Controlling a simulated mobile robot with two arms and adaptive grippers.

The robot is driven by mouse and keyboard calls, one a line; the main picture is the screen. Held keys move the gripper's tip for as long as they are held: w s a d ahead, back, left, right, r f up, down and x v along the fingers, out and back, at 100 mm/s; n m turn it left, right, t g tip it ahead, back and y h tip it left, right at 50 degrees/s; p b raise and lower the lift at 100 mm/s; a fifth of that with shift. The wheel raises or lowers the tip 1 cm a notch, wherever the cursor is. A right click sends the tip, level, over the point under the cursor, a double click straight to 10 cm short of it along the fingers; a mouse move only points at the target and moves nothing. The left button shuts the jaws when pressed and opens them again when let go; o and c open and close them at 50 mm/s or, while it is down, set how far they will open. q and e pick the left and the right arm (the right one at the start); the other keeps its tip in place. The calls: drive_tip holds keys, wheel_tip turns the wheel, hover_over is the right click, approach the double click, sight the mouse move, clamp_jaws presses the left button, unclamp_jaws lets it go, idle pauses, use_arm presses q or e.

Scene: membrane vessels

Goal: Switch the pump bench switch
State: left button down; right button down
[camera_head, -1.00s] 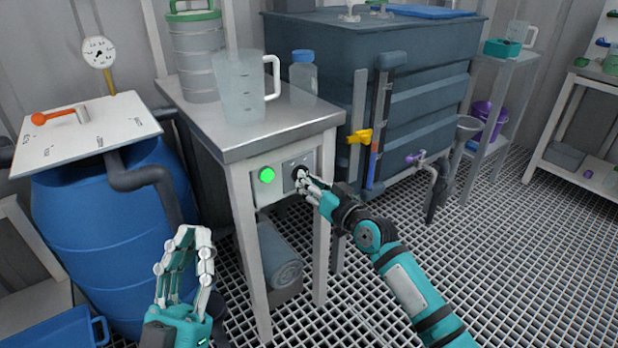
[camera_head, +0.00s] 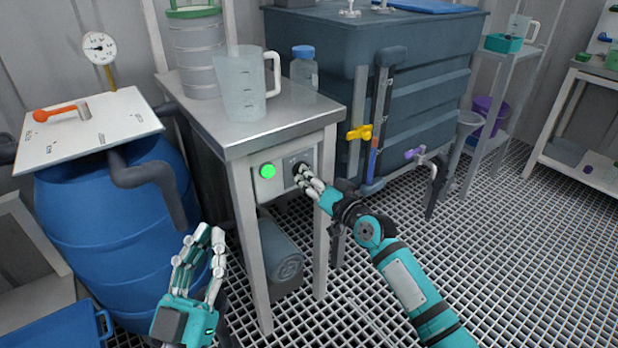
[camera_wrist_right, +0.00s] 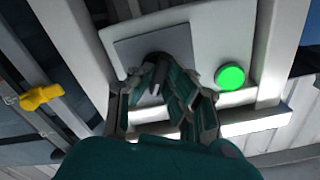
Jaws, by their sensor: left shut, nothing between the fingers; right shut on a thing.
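The pump bench (camera_head: 262,138) is a grey metal table with a white front panel under its top. On that panel sit a lit green round lamp (camera_head: 267,171) and a grey plate (camera_head: 290,181) with a dark switch knob. My right gripper (camera_head: 303,172) is at the plate, shut on the knob, and its fingers hide most of it. The right wrist view shows the fingers closed over the dark knob (camera_wrist_right: 158,58) with the green lamp (camera_wrist_right: 230,77) beside it. My left gripper (camera_head: 205,235) is shut and empty, in front of the blue barrel.
A clear jug (camera_head: 241,92), a bottle with a blue cap (camera_head: 304,70) and a metal canister (camera_head: 197,55) stand on the bench. The blue barrel (camera_head: 100,230) is at the left. A dark tank (camera_head: 430,85) with a yellow valve handle (camera_head: 360,132) is behind at the right.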

drive_tip(key=c, duration=1.3)
unclamp_jaws()
drive_tip(key=shift+c, duration=0.2)
drive_tip(key=v, duration=1.2)
